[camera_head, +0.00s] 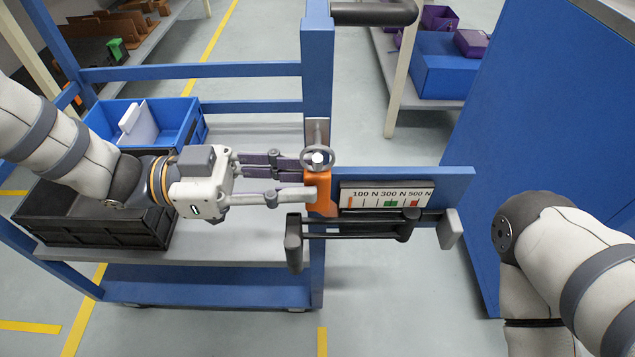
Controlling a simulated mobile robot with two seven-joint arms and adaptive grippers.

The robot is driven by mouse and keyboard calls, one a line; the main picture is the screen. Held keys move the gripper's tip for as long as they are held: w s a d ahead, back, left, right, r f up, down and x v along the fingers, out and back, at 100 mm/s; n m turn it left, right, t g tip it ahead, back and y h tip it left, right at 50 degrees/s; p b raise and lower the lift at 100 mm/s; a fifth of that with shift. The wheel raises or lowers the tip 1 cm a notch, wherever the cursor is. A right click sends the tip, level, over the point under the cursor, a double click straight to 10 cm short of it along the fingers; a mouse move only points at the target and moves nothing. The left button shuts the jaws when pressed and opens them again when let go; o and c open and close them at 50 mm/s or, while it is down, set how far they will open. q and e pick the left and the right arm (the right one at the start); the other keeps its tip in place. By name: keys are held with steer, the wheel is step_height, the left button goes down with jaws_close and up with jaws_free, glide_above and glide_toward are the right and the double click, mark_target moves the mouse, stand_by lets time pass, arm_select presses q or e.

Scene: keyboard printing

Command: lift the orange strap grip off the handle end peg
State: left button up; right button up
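The orange strap grip (322,191) hangs at the blue post, left of the force scale. A grey ring with a pale round peg end (317,158) shows at its top. My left gripper (308,178) reaches in from the left, its fingers level and apart, with the tips at the grip's left edge. The tips overlap the grip and ring in this view, so I cannot tell whether they clasp it. My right arm shows at the right edge; its gripper is out of view.
A scale plate (387,196) marked 100 N, 300 N and 500 N is on a blue bar (457,181). Dark rods with grey end pads (450,229) sit below it. Blue (190,122) and black (95,230) bins stand on the cart at left. A blue cabinet (560,100) stands at right.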

arm_select(q)
steer(key=d, duration=0.3)
steer(key=shift+f, duration=0.1)
jaws_close()
